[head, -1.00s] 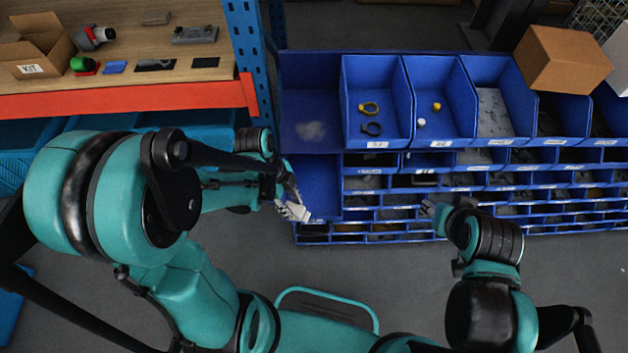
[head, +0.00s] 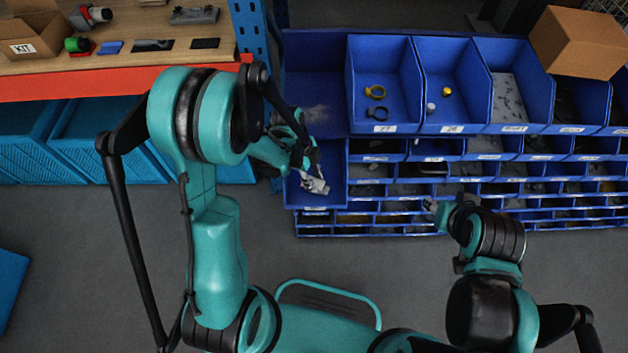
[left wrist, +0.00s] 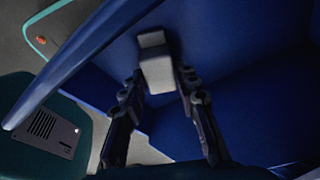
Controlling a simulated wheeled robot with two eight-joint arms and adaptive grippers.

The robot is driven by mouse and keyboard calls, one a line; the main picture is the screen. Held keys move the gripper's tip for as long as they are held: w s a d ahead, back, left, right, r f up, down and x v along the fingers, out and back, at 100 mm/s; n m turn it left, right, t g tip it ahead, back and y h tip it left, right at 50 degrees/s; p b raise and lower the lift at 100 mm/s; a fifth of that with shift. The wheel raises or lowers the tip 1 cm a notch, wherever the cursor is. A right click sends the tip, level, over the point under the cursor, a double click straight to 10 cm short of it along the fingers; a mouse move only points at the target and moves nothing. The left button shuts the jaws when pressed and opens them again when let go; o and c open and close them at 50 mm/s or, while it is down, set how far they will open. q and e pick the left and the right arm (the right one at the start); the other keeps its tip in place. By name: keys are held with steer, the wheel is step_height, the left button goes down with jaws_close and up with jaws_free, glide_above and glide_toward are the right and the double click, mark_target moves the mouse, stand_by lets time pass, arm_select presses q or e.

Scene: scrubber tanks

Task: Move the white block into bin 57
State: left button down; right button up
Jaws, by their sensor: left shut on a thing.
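The white block (left wrist: 157,70) sits between the two fingertips of my left gripper (left wrist: 160,88) in the left wrist view. In the head view, my left gripper (head: 312,172) holds the white block (head: 318,186) over the front left blue bin (head: 332,196). This bin's blue walls surround the block in the wrist view. I cannot tell whether the block touches the bin. No label reading 57 is legible. My right gripper (head: 432,207) is beside the front of the lower bin rows, small and partly hidden by its wrist.
Large blue bins stand behind, one with yellow and dark rings (head: 376,93). A cardboard box (head: 578,42) rests on the bins at right. A wooden bench (head: 130,45) with an orange edge is at left.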

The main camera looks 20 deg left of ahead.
arm_select(q)
steer(key=shift+r, duration=0.1)
steer(key=c, duration=1.1)
jaws_free()
steer(key=shift+c, duration=0.2)
steer(key=shift+r, duration=0.1)
steer(key=p+v, duration=0.4)
steer(key=v, duration=0.7)
steer(key=s+r+n+t+y, duration=0.1)
steer(key=s+r+n+t, duration=0.2)
steer(key=n, duration=0.6)
steer(key=s+a+r+n+t+y, duration=0.1)
steer(key=s+r+n+t+y, duration=0.1)
steer(key=s+r+n+t, duration=0.2)
steer(key=s+r+n, duration=0.3)
steer(key=r+n, duration=0.3)
steer(key=shift+s+a+r+t, duration=0.2)
steer(key=shift+s+t, duration=0.1)
